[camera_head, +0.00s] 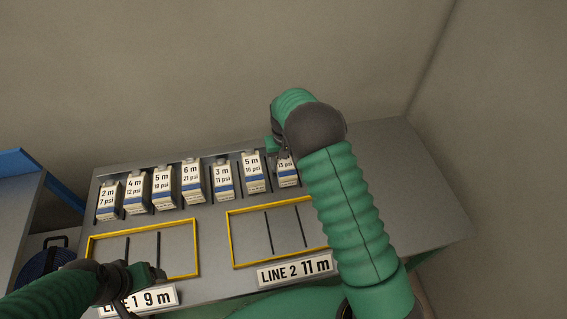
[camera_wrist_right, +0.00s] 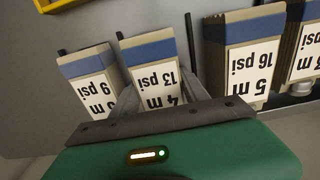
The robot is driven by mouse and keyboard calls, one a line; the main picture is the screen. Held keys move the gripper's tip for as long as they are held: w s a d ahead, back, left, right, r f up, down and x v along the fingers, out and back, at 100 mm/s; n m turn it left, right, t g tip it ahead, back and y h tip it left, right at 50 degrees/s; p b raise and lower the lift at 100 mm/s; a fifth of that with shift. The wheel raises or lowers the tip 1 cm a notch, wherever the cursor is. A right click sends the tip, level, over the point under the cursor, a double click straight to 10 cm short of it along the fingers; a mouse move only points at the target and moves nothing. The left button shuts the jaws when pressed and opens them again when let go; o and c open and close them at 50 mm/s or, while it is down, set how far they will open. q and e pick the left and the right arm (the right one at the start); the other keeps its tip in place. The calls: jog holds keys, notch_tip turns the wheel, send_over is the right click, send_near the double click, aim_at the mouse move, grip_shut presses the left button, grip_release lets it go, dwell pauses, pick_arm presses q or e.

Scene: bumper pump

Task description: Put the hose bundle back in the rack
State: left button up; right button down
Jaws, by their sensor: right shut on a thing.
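Several boxed hose bundles with white labels and blue bands stand in a row in the rack along the back of the grey bench. The 4 m, 13 psi bundle (camera_head: 288,172) is at the right end of the row I can see. In the right wrist view my right gripper (camera_wrist_right: 158,95) is shut on this bundle (camera_wrist_right: 151,65), one finger on each side. In the head view my right gripper (camera_head: 280,152) is partly hidden behind its arm. My left gripper (camera_head: 152,274) is above the LINE 1 frame's front edge; its jaw opening is unclear.
Two yellow frames with dark slots, LINE 1 (camera_head: 196,250) and LINE 2 (camera_head: 231,240), lie empty on the bench. A 9 psi bundle (camera_wrist_right: 88,75) stands beside the held one, hidden by my arm in the head view. The bench's right end (camera_head: 425,170) is clear.

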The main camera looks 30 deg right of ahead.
aim_at(282, 161)
jog(key=shift+a, duration=0.45)
jog(key=shift+w+a+f, duration=0.1)
jog(key=shift+a, duration=0.25)
jog(key=shift+d+f, duration=0.1)
jog(key=c, duration=0.8)
grip_release()
jog(key=shift+s+d, duration=0.15)
jog(key=shift+s, duration=0.05)
jog(key=shift+c, duration=0.2)
pick_arm(q)
jog(key=shift+s+a+f, duration=0.15)
jog(key=shift+a+f, duration=0.05)
jog(key=shift+a, duration=0.35)
pick_arm(e)
jog(key=shift+o, duration=1.3)
jog(key=shift+s+d, duration=0.1)
jog(key=shift+d, duration=0.15)
